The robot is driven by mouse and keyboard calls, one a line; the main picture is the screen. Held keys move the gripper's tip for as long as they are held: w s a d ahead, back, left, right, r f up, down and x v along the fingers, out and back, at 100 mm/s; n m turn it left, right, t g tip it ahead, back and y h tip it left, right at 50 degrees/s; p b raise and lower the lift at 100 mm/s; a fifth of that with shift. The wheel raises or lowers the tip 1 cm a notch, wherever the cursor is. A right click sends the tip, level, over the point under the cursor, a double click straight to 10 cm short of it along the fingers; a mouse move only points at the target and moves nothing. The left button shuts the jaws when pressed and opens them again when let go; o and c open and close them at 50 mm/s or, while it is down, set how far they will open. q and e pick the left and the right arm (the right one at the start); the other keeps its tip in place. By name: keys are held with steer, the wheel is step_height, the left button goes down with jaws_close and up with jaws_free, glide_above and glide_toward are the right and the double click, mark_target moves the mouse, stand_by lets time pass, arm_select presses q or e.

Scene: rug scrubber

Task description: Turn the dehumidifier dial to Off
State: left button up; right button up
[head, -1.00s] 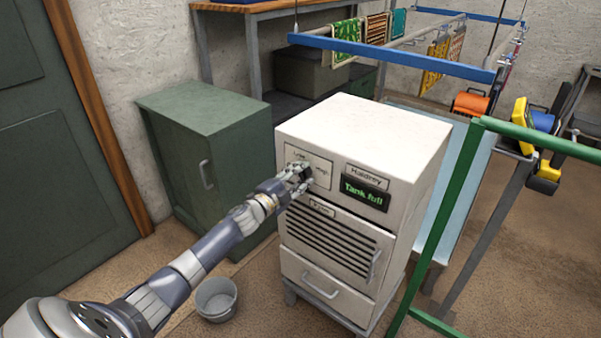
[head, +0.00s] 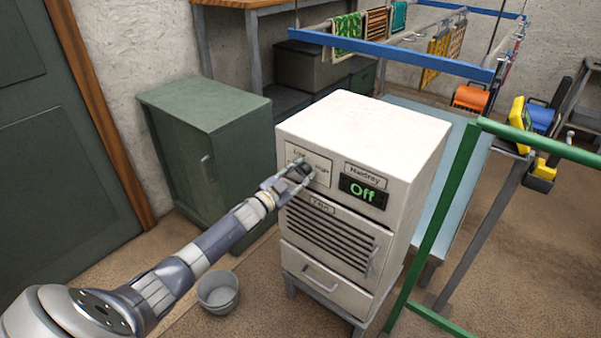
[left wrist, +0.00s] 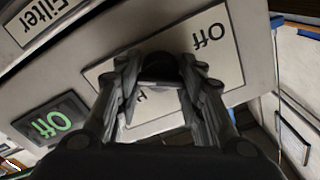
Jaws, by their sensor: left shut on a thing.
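The white dehumidifier (head: 362,125) stands on a low stand in the middle of the head view. Its display (head: 362,192) reads "Off" in green; the display also shows in the left wrist view (left wrist: 48,124). The dial (left wrist: 160,68) is a dark knob on a pale panel with an "Off" label, seen upside down in the left wrist view. My left gripper (head: 299,171) reaches the dial panel (head: 322,165) and is shut on the dial, its fingers on either side. The fingers hide much of the dial. My right gripper is not in view.
A green cabinet (head: 195,115) stands left of the dehumidifier. A grey bucket (head: 218,293) is on the floor below my left arm. A green rail frame (head: 432,225) stands close on the right. Rugs hang on a rack behind.

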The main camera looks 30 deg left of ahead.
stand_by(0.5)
arm_select(q)
steer(key=o, duration=1.1)
steer(key=shift+f, duration=0.1)
steer(key=s, duration=0.8)
steer(key=s+a, duration=0.1)
steer(key=s, duration=0.3)
